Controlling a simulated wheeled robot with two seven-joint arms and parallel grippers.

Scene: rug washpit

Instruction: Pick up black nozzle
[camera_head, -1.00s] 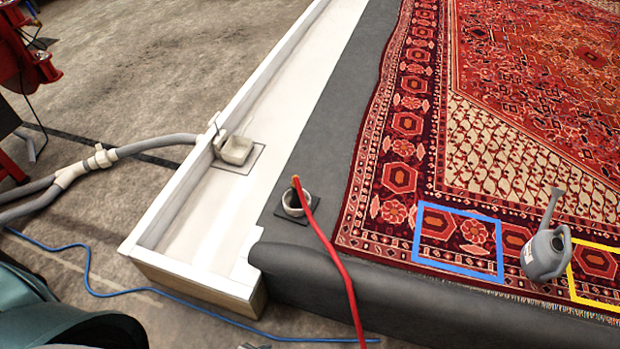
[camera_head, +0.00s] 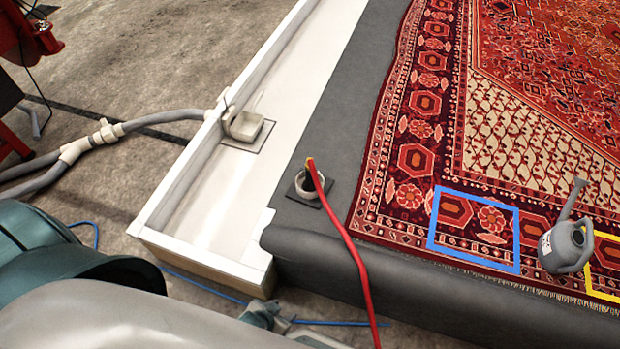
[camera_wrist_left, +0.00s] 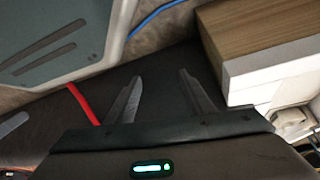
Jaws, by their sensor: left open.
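The black nozzle (camera_head: 316,183) is a small dark shape in a round pale holder (camera_head: 300,188) on the grey pit edge, with the red hose (camera_head: 352,255) running up to it. The holder hides part of the nozzle. My left gripper (camera_head: 280,322) is low in the head view, in front of the pit edge and well short of the holder. In the left wrist view the two fingers (camera_wrist_left: 158,88) stand apart with nothing between them. The red hose (camera_wrist_left: 83,103) passes left of them there; the nozzle is not visible in that view. My right gripper is not in view.
A white trough (camera_head: 222,185) with a small drain box lies left of the holder. A patterned rug (camera_head: 400,215) with blue and yellow frames lies right, with a grey watering can (camera_head: 566,248) on it. A blue cable (camera_head: 205,286) runs along the floor.

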